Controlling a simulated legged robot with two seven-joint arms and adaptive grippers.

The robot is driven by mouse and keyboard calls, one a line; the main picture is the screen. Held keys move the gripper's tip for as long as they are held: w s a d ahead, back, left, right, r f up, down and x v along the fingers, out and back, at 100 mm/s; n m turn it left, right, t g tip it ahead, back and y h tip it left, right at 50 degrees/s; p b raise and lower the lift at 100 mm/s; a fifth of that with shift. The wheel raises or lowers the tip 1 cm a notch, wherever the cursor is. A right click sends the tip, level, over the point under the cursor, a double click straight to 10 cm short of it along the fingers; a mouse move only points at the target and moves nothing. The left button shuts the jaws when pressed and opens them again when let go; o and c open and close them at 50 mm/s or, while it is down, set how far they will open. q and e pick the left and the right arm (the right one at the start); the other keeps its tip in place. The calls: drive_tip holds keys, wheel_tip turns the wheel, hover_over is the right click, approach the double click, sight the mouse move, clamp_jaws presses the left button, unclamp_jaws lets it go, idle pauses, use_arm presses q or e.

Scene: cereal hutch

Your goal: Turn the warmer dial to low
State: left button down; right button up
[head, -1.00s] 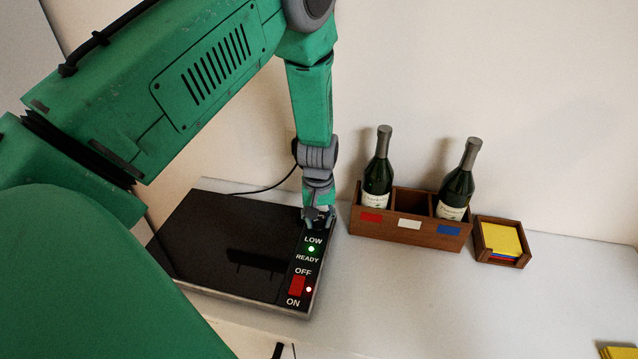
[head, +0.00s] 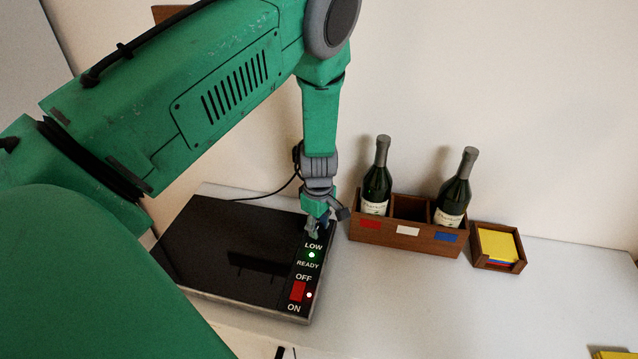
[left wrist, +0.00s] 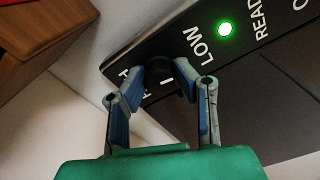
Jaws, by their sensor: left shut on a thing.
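The warmer (head: 225,250) is a flat black plate unit with a control strip on its right side. The strip shows LOW, a lit green READY light (head: 312,255) and a red OFF/ON switch (head: 297,291) with a small lit lamp beside it. My left gripper (head: 317,229) points down at the strip's far end, just above the word LOW, and hides the dial in the head view. In the left wrist view the black dial (left wrist: 166,76), with a short white mark, sits between the blue finger pads, which are shut on it. A label left of it is partly hidden.
A wooden box (head: 405,237) with two dark bottles stands right of the warmer, close to my left gripper. A small tray (head: 484,264) of yellow notes is beside it. The counter in front of them is clear. A black cord runs behind the warmer.

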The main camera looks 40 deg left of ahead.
sight(320, 225)
use_arm(q)
drive_tip(key=shift+n, duration=0.7)
drive_tip(key=c, duration=1.3)
unclamp_jaws()
drive_tip(key=shift+c, duration=0.2)
drive_tip(key=shift+o, duration=0.3)
drive_tip(key=shift+w+f, duration=0.15)
drive_tip(key=shift+r, duration=0.4)
wheel_tip(320, 225, up, 11)
